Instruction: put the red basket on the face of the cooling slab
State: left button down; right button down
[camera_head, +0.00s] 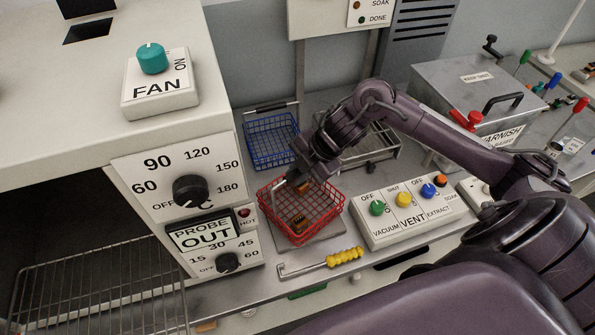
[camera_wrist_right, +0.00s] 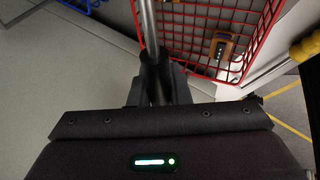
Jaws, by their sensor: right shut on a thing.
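The red wire basket (camera_head: 322,222) is in the middle of the head view, with small orange-brown parts (camera_head: 299,221) inside. My right gripper (camera_head: 292,180) is at the basket's back left side, shut on its metal handle. In the right wrist view the handle rod (camera_wrist_right: 149,30) runs between the dark fingers (camera_wrist_right: 155,82), and the red basket (camera_wrist_right: 245,78) is just beyond. A flat grey plate (camera_head: 318,238), seemingly the cooling slab, shows below the basket and is largely hidden by it. I cannot tell whether the basket touches it. My left gripper is not in view.
A blue wire basket (camera_head: 271,145) stands behind, beside a metal rack (camera_head: 376,147). A control box (camera_head: 408,216) with coloured knobs is close on the right. A yellow-handled hook (camera_head: 344,257) lies in front. The oven panel (camera_head: 180,225) rises on the left.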

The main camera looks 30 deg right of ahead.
jog(key=shift+f, duration=0.1)
jog(key=c, duration=1.4)
grip_release()
jog(key=shift+o, duration=0.2)
jog(key=b+v, duration=0.2)
jog(key=v, duration=1)
jog(key=shift+b, duration=0.35)
jog(key=shift+s, duration=0.1)
